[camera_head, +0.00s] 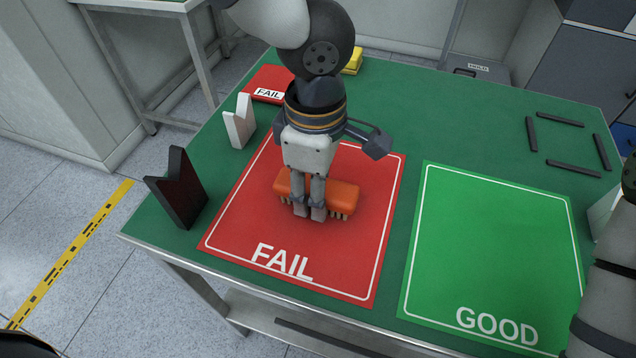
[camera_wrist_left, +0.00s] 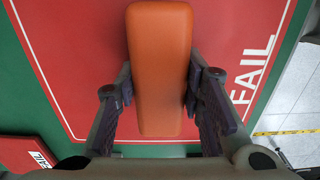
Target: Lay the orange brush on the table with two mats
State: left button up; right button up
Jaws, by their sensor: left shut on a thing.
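The orange brush (camera_head: 342,196) is at the red FAIL mat (camera_head: 345,262), bristles down; I cannot tell whether the bristles touch the mat. My left gripper (camera_head: 308,212) comes down from above and is shut on the brush near its middle. In the left wrist view the brush (camera_wrist_left: 160,45) lies lengthwise between the two fingers (camera_wrist_left: 161,85). The green GOOD mat (camera_head: 490,250) lies to the right, bare. Both mats lie on the green table (camera_head: 440,120). My right arm shows at the right edge, but its gripper is out of view.
A dark notched block (camera_head: 180,190) and a white notched block (camera_head: 240,122) stand at the table's left. A small red FAIL sign (camera_head: 268,82) and a yellow thing (camera_head: 353,62) are at the back. Dark bars (camera_head: 560,119) form a frame at the back right.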

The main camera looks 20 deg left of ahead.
pick_arm(q)
jog(key=shift+f, duration=0.1)
jog(key=o, duration=1.2)
jog(key=shift+c, duration=0.2)
notch_tip(320, 180, up, 12)
jog(key=p, duration=0.1)
pick_arm(e)
jog(key=shift+w+r+t, duration=0.3)
jog(key=shift+w+r, duration=0.55)
jog(key=shift+w, duration=0.05)
